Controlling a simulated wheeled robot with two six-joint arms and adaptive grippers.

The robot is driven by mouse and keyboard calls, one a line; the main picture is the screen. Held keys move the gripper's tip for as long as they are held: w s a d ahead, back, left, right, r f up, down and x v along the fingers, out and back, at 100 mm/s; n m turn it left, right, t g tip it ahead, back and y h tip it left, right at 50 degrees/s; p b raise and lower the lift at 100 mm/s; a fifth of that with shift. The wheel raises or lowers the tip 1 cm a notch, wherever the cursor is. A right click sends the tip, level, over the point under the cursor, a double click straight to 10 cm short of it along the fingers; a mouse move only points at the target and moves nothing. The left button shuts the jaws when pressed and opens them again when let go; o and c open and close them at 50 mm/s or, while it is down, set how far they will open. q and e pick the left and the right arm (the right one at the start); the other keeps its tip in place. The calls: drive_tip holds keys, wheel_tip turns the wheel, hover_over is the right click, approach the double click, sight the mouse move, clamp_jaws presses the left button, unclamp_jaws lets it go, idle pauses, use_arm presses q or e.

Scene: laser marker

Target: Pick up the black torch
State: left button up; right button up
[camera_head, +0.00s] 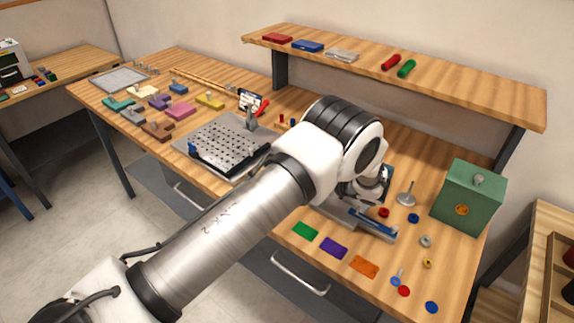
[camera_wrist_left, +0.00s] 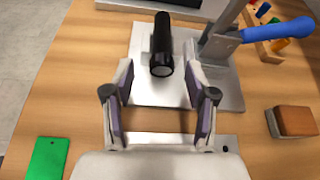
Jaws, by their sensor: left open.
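The black torch (camera_wrist_left: 161,42) shows in the left wrist view as a dark cylinder, over a light metal plate (camera_wrist_left: 143,92). Its round, lens-like end faces my left gripper (camera_wrist_left: 159,78). The gripper is open, with one finger to each side of the torch's near end; no contact shows. In the head view my left arm comes in from the lower left, and its gripper (camera_head: 374,188) is largely hidden behind the wrist, over the right part of the bench. I cannot make out the torch in that view. My right gripper is not in view.
A lever with a blue handle (camera_wrist_left: 278,28) stands right of the torch, and a brown block (camera_wrist_left: 295,121) lies further right. A green card (camera_wrist_left: 48,158) lies at lower left.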

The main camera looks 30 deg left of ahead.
use_arm(q)
drive_tip(key=shift+w+a+f, duration=0.2)
drive_tip(key=shift+a+f, duration=0.1)
drive_tip(key=shift+a, duration=0.15)
drive_tip(key=shift+w+a+f, duration=0.2)
drive_tip(key=shift+a+f, duration=0.05)
drive_tip(key=shift+a, duration=0.2)
drive_tip(key=shift+s+r, duration=0.1)
drive_tip(key=shift+s, duration=0.05)
drive_tip(key=shift+c, duration=0.4)
drive_tip(key=shift+d, duration=0.1)
clamp_jaws()
drive_tip(key=shift+r, duration=0.2)
